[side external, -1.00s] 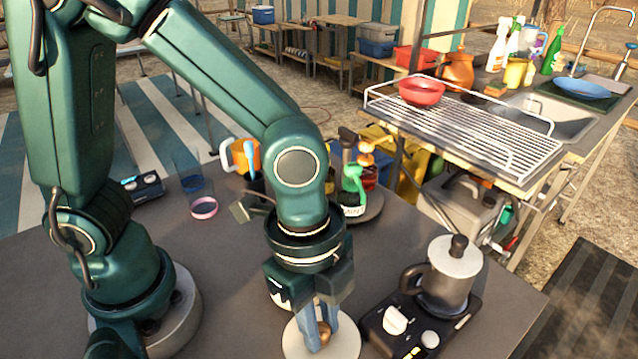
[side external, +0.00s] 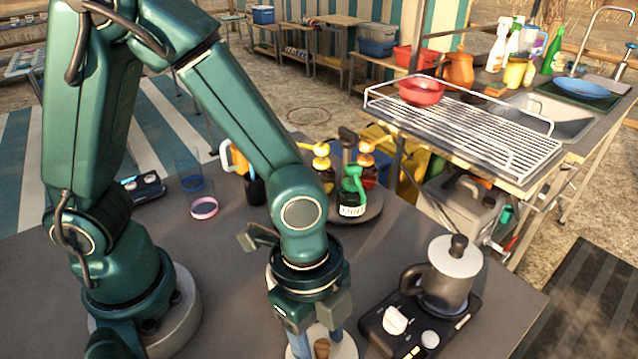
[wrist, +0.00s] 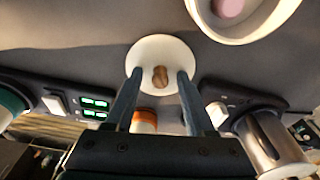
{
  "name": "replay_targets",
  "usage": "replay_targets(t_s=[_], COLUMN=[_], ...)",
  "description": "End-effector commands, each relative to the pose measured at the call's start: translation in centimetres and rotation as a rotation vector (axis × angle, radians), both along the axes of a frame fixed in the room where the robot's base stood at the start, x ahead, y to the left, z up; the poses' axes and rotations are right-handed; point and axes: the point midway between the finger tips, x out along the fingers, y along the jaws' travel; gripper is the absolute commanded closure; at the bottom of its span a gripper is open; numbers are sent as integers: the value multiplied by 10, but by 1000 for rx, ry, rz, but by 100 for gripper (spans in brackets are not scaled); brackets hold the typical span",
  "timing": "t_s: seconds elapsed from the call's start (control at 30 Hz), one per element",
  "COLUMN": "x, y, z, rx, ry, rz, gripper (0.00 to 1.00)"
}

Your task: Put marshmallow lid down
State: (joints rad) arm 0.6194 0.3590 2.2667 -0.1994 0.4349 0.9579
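The lid is a white disc (side external: 345,351) with a brown knob (side external: 321,348), low in the side view at the grey table's front. In the wrist view the lid (wrist: 160,48) appears flat, knob up, against the grey table. My gripper (wrist: 160,73) is open, with one blue finger on each side of the knob and visible gaps between. The marshmallow jar (wrist: 250,32) is a white open container with something pink inside, at the upper right of the wrist view.
A small stove (side external: 375,335) with a metal moka pot (side external: 452,275) stands close right of my gripper. Pump bottles (side external: 352,190) stand on a round tray behind it.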

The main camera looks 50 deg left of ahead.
Motion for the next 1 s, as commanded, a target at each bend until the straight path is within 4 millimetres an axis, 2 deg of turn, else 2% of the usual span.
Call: replay_targets(t_s=[0.17,0.33,0.8,1.0], x=[0,1,-1,-2], y=[0,0,11,14], z=[1,14,100,119], rx=[-1,-3,-3,-1], ry=[0,-4,-7,-2], rz=[0,0,1,1], gripper=[46,46,46,46])
